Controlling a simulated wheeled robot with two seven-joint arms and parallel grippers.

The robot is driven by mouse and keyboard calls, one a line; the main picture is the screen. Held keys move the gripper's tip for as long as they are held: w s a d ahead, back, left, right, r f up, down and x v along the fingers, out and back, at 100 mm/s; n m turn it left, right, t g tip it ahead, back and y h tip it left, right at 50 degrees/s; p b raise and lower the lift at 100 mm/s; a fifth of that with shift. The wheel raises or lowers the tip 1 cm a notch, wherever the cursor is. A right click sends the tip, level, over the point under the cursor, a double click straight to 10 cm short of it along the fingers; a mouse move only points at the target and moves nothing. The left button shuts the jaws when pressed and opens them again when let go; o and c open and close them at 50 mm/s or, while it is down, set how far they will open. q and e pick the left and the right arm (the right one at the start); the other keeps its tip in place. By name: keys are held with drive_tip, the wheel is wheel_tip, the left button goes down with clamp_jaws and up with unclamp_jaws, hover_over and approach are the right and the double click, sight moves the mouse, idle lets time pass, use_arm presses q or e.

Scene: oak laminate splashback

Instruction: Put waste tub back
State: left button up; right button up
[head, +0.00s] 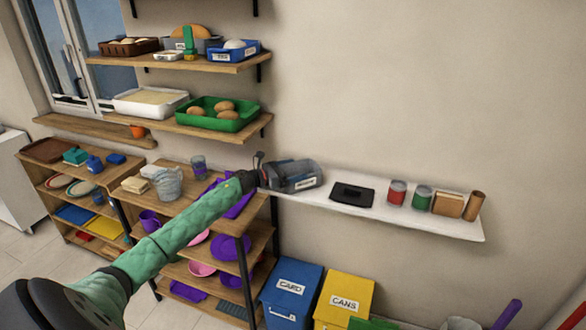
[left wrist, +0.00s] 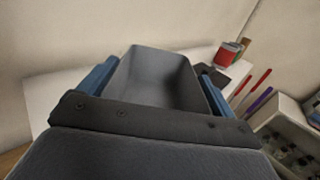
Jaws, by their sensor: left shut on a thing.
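The waste tub (head: 308,183) is a dark grey, open-topped tub with a white label on its front. It is at the left end of the white wall shelf (head: 420,216); I cannot tell whether it rests on the shelf or is just above it. My left gripper (head: 272,176) reaches it from the left and is shut on it. In the left wrist view the tub (left wrist: 155,82) lies between the blue finger pads, and its inside looks empty. My right gripper is in neither view.
A black flat object (head: 352,194) is on the shelf right of the tub. Further right are a red can (head: 397,192), a green can (head: 423,198), a brown box (head: 447,204) and a brown cylinder (head: 474,206). Blue (head: 290,292) and yellow (head: 345,300) bins stand below.

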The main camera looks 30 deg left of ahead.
use_arm(q)
drive_tip(key=shift+f, duration=0.1)
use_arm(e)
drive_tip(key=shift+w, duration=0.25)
use_arm(q)
drive_tip(key=o, duration=0.9)
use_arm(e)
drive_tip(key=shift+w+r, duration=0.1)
use_arm(q)
drive_tip(key=shift+o, duration=0.2)
drive_tip(key=shift+b+v, duration=0.5)
drive_tip(key=shift+v, duration=0.3)
drive_tip(key=shift+b+v, duration=0.55)
drive_tip(key=shift+v, duration=0.4)
drive_tip(key=b+v, duration=0.3)
drive_tip(key=v, duration=0.5)
drive_tip(key=shift+s+a+b, duration=0.15)
drive_tip(key=shift+s+b, duration=0.05)
drive_tip(key=shift+b, duration=0.1)
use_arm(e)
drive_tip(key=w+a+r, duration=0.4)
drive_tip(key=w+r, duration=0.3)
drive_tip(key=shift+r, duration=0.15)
